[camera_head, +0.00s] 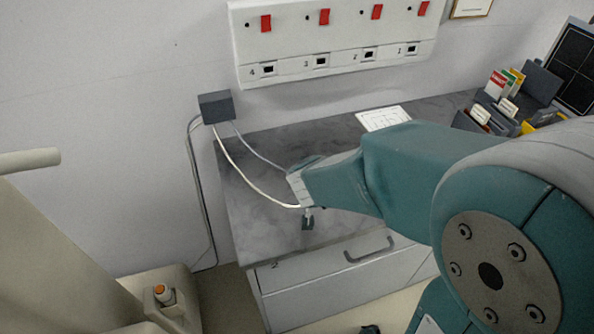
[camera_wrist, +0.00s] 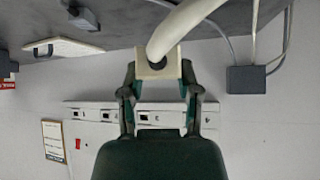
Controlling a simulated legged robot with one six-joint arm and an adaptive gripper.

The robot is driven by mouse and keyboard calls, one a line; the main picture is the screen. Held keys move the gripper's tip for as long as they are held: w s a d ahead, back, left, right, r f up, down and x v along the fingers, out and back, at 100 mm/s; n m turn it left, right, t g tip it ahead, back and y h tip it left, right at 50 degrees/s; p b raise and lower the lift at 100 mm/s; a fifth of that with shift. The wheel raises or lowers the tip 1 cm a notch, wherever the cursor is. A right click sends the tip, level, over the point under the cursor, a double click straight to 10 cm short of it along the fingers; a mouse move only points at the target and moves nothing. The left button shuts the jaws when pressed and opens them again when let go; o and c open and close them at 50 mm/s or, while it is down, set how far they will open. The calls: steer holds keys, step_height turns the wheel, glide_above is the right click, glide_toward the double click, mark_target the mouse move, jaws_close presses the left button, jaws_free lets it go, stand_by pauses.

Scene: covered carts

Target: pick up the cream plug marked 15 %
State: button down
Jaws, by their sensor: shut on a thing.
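In the wrist view a cream plug (camera_wrist: 158,66) with a thick cream cable sits between the fingertips of my gripper (camera_wrist: 158,78). The fingers are shut on its two sides. No marking can be read on it. The plug is clear of the wall sockets and appears held above the grey worktop. In the head view my arm hides most of the gripper; a pale cable curves down to its fingertips.
A white wall panel (camera_head: 340,35) has numbered sockets and red switches. Cables run from a dark wall box (camera_head: 216,107). A small grey block (camera_head: 308,223) lies on the grey worktop (camera_head: 265,215).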

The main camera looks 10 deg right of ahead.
steer(key=s+d+r, duration=0.2)
steer(key=s, duration=0.3)
steer(key=shift+s+d+r, duration=0.15)
steer(key=shift+d+r, duration=0.1)
steer(key=shift+r, duration=0.05)
